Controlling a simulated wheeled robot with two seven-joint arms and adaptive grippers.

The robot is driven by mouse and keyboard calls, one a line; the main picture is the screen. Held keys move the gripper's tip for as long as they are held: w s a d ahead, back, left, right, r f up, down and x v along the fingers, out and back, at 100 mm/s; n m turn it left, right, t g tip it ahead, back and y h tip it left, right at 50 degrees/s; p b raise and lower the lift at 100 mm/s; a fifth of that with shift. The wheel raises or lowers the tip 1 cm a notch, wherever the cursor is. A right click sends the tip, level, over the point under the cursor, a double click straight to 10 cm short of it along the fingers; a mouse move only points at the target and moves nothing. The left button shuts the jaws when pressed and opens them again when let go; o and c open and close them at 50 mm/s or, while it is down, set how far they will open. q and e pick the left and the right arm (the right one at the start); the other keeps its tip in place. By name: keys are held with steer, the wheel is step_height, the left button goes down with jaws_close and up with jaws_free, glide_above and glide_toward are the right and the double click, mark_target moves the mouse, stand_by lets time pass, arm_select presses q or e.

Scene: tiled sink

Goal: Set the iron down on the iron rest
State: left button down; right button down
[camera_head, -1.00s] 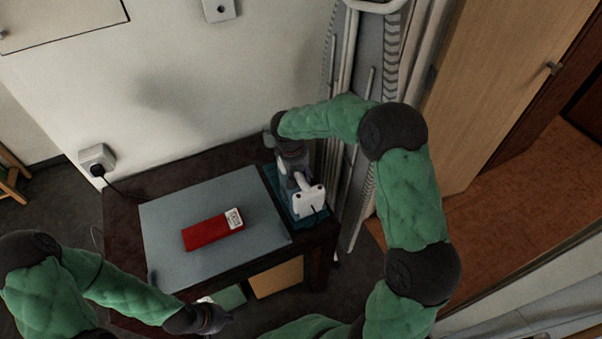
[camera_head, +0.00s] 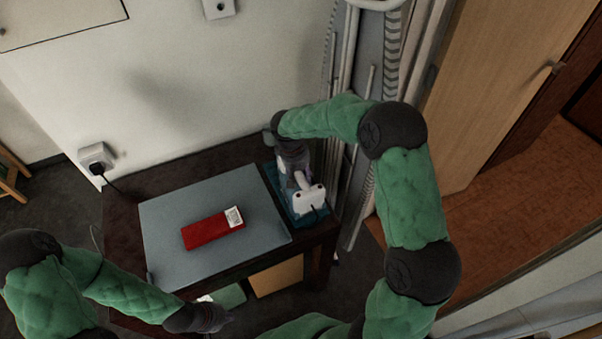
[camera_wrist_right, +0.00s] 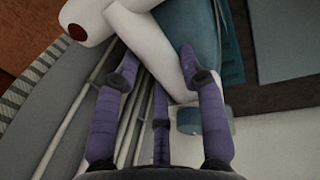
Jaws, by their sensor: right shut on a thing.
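The white iron (camera_head: 309,197) is at the right end of the dark table, over the teal iron rest (camera_head: 324,214). My right gripper (camera_head: 299,177) is shut on the iron from above. In the right wrist view, the purple fingers (camera_wrist_right: 160,83) straddle a white part of the iron (camera_wrist_right: 166,42), with the teal rest (camera_wrist_right: 232,52) close behind it. I cannot tell whether the iron's base touches the rest. My left gripper (camera_head: 212,318) is low in front of the table, away from the iron; its fingers are too unclear to judge.
A grey-blue mat (camera_head: 170,235) covers most of the table, with a red box (camera_head: 213,229) lying on it. A wall socket (camera_head: 97,158) with a plug and cord is at the left. A folded rack (camera_head: 360,100) stands close to the right of the iron.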

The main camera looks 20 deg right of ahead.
steer(key=shift+w+r, duration=0.1)
steer(key=c, duration=0.7)
jaws_free()
steer(key=shift+o, duration=0.2)
steer(key=shift+s+f, duration=0.2)
step_height(320, 180, up, 12)
steer(key=a, duration=0.2)
steer(key=shift+a, duration=0.15)
steer(key=shift+f, duration=0.1)
